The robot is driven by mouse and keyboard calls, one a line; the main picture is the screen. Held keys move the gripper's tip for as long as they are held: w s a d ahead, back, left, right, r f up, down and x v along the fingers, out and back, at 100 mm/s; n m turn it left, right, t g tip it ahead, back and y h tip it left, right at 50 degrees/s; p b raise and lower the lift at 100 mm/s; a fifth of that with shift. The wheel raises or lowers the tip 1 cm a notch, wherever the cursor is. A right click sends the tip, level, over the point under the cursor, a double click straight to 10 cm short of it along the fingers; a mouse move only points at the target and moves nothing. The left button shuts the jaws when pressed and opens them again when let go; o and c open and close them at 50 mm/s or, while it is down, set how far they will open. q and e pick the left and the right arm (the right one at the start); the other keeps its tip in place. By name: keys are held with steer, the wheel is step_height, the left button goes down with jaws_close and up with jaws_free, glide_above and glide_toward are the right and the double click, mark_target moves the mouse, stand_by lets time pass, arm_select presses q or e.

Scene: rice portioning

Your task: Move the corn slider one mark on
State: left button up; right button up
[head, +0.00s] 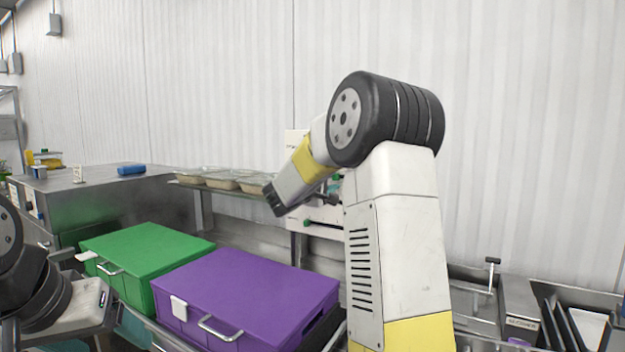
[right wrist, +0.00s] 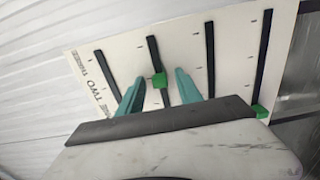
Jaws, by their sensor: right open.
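A white slider board (right wrist: 225,40) with several dark slots fills the top of the right wrist view; in the head view the board (head: 327,215) is mostly hidden behind my right arm. One green slider (right wrist: 159,80) sits on a middle slot, another green slider (right wrist: 260,111) at the lower end of the right slot. I cannot read which is corn. My right gripper (right wrist: 160,88) is open, its teal fingers either side of the middle green slider; I see no clear contact. In the head view my right gripper (head: 275,199) is at the board's left. My left gripper (head: 90,308) shows only partly.
A green box (head: 148,252) and a purple box (head: 245,295) stand in front of the board. Several filled trays (head: 220,180) sit on a shelf to its left. A metal counter (head: 110,205) stands at the left, a sink area with dark dividers at the right.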

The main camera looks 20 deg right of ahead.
steer(key=shift+c, duration=0.4)
jaws_close()
stand_by(1.1)
